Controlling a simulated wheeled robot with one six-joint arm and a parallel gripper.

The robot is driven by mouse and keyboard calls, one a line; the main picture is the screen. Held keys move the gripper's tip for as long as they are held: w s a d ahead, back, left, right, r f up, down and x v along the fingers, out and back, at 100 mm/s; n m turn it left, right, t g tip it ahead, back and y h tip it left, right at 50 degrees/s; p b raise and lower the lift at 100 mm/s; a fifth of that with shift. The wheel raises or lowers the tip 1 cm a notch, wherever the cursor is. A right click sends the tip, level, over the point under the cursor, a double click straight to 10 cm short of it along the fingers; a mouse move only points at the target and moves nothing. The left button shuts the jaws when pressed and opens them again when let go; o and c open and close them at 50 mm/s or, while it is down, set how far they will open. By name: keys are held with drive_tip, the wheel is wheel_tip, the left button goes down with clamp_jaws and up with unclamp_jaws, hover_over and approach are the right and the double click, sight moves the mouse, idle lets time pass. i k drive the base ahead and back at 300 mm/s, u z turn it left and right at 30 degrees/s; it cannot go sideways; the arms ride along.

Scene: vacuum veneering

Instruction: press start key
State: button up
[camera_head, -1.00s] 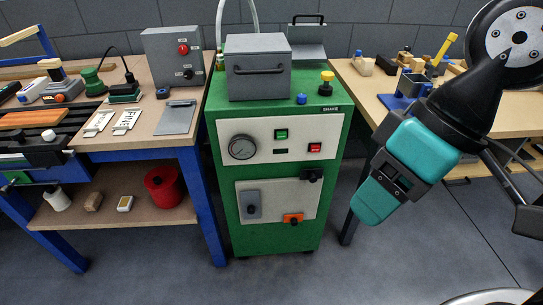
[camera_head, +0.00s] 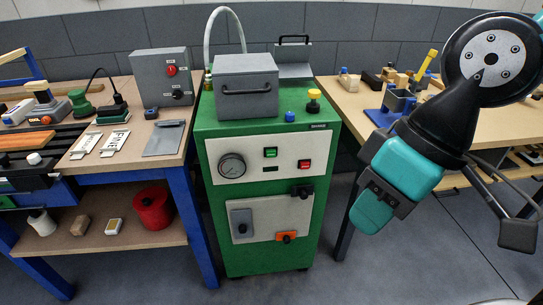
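The green machine (camera_head: 270,275) stands in the middle with a pale control panel (camera_head: 287,143) on its upper front. A green key (camera_head: 270,152) sits at the panel's centre and a red key (camera_head: 304,164) to its right; their labels are too small to read. A round gauge (camera_head: 232,166) is at the panel's left. My gripper (camera_head: 367,212) hangs in front and to the right of the machine, apart from the panel. Its teal fingers point down and left. I cannot tell whether they are open or shut, and no held object shows.
The left workbench (camera_head: 187,190) holds tools and a grey switch box (camera_head: 160,75). The right bench (camera_head: 350,95) stands behind my arm. Grey floor shows in front.

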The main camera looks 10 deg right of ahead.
sight(269, 153)
drive_tip(key=u, duration=2.2)
drive_tip(key=i, duration=0.35)
drive_tip(key=z, duration=2.75)
